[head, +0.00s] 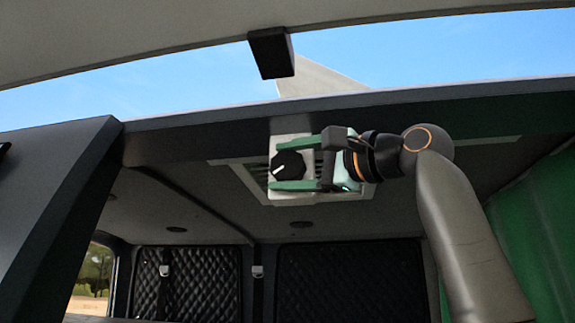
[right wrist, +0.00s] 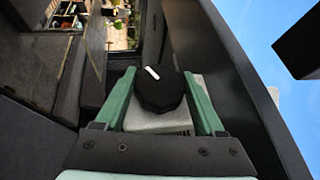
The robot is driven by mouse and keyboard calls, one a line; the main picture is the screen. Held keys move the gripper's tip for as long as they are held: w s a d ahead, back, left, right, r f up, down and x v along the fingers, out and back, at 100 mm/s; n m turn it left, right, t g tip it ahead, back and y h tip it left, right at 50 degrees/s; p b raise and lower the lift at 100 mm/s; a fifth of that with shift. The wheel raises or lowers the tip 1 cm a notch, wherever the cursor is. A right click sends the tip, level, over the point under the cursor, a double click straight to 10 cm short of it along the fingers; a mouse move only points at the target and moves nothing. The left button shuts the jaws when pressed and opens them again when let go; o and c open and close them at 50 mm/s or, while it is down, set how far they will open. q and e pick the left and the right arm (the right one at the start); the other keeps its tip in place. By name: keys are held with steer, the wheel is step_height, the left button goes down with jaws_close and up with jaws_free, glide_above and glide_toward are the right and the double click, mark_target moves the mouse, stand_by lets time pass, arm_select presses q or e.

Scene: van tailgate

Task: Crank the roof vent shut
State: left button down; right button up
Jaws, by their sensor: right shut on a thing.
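The black crank knob (head: 288,164) with a white pointer mark sits on a pale vent housing (head: 291,128) under the van's roof. The knob also shows in the right wrist view (right wrist: 158,92), its white mark tilted. The raised vent flap (head: 318,78) stands up above the roof edge, against the sky. My right gripper (head: 283,164) has its green fingers on either side of the knob and is shut on it. In the right wrist view the fingers (right wrist: 160,98) flank the knob. My left gripper is not in view.
A black block (head: 271,53) hangs from the tailgate edge above the opening. The dark roof edge (head: 200,133) runs just above my right gripper. Quilted dark panels (head: 350,280) line the van's back, and a green panel (head: 540,235) stands at the right.

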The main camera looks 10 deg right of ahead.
stand_by(0.4)
steer(key=o, duration=1.4)
steer(key=shift+c, duration=0.2)
steer(key=shift+s+d+f, duration=0.1)
steer(key=shift+s+d, duration=0.05)
steer(key=shift+d, duration=0.05)
steer(key=b+v, duration=0.5)
steer(key=v, duration=0.7)
